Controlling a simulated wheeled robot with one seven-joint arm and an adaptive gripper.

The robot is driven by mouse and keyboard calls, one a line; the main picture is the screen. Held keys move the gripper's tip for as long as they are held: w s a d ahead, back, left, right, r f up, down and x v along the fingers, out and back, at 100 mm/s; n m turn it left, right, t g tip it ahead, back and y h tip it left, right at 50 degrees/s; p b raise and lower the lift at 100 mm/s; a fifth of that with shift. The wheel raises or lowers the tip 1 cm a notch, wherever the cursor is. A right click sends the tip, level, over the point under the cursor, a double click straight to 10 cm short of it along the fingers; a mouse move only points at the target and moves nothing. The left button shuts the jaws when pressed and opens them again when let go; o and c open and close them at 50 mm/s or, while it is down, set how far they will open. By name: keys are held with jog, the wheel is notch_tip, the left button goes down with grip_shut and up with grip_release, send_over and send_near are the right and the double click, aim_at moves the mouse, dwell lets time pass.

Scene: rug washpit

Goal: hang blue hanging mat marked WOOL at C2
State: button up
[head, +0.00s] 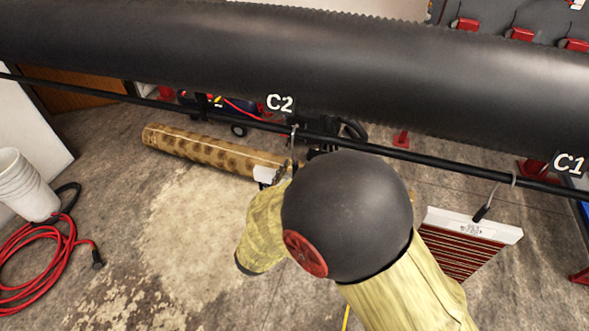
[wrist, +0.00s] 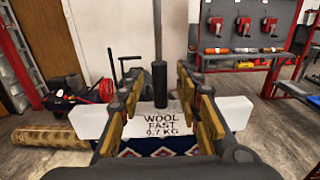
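The mat marked WOOL has a white header bar (wrist: 209,113) reading "WOOL FAST 0.7 KG", with blue patterned cloth (wrist: 125,155) below it in the wrist view. A dark upright grip (wrist: 160,84) rises from the bar. My gripper (wrist: 157,82) is open, its fingers on either side of this grip with gaps visible. In the head view the C2 label (head: 279,103) is above the black rail (head: 225,116). A pale hook (head: 294,137) is at the rail just below C2. The header's end (head: 265,174) shows beside my arm, which hides most of the mat.
A striped red mat (head: 462,256) hangs from the rail near C1 (head: 568,164). A large dark roller (head: 330,65) runs above the rail. A rolled spotted rug (head: 200,152), a red hose (head: 40,258) and white buckets (head: 24,188) are on the left.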

jog(key=v, duration=1.1)
jog(key=shift+s, duration=0.25)
jog(key=shift+a, duration=0.1)
